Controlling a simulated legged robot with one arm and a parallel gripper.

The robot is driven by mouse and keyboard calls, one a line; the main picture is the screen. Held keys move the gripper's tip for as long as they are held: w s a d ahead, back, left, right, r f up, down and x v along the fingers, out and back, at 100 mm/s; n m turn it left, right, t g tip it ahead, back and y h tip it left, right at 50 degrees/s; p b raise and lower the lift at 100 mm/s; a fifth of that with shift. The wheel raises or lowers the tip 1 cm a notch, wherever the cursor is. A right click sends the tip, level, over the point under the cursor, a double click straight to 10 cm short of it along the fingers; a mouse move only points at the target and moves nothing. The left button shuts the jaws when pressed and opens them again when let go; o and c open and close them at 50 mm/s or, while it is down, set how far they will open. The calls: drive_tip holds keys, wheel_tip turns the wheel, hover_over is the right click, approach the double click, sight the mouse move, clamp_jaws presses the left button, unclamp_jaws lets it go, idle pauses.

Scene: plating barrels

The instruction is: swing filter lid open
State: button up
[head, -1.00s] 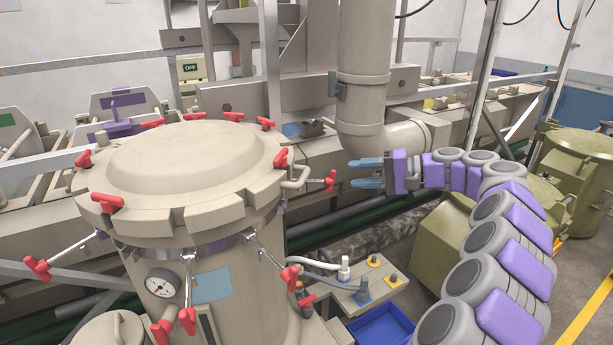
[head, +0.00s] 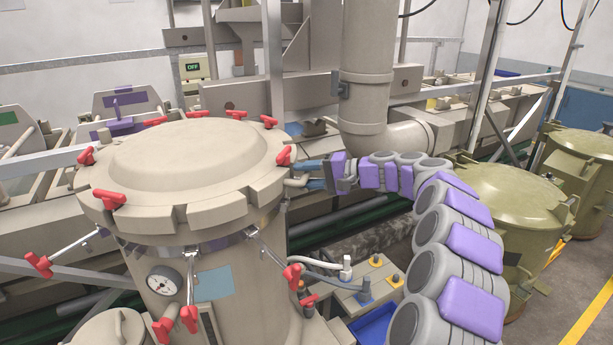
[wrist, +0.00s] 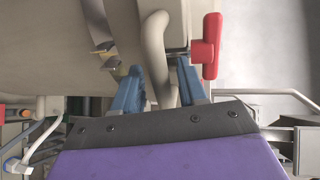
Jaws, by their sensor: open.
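The round beige filter lid (head: 185,158) lies flat on the filter body (head: 240,290) in the head view. A beige bar handle (head: 294,182) sticks out from the lid's right edge. My gripper (head: 308,174) is at this handle, coming from the right. In the wrist view my gripper (wrist: 158,68) is open, with the blue fingers on either side of the curved handle (wrist: 157,35). Whether a finger touches it is unclear. A red clamp knob (wrist: 207,46) is just right of the right finger. Fingers partly hide the handle in the head view.
Several red knobs sit around the lid's rim; others, such as one at left (head: 38,264), hang outward on rods. A gauge (head: 164,282) is on the body's front. A vertical pipe (head: 366,70) stands behind my gripper. Olive drums (head: 510,215) are at right.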

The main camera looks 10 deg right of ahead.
drive_tip(key=shift+c, duration=0.3)
clamp_jaws()
idle(0.3)
